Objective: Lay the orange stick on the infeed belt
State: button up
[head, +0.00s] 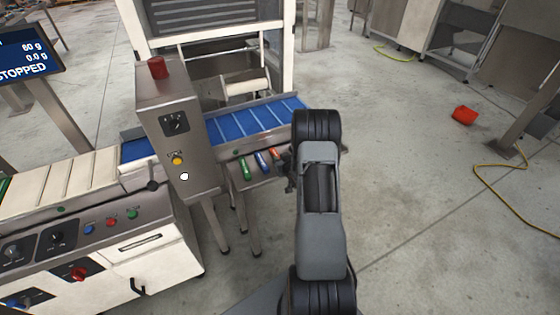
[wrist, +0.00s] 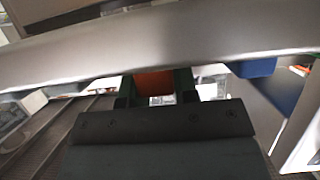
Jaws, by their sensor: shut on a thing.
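My gripper (wrist: 156,88) is shut on an orange stick, and the stick (wrist: 154,82) shows between the fingers in the wrist view. In the head view my arm hides most of the gripper. A blue belt with pale cross bars (head: 250,119) runs behind the tray, beyond a grey metal rail. In the wrist view a wide grey metal edge (wrist: 150,50) crosses in front of the fingers.
A display (head: 25,60) reads STOPPED. Open floor lies right, with a red box (head: 464,115) and yellow hose (head: 500,183).

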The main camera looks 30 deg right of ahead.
jog(key=shift+f, duration=0.2)
jog(key=o, duration=0.9)
jog(key=shift+o, duration=0.2)
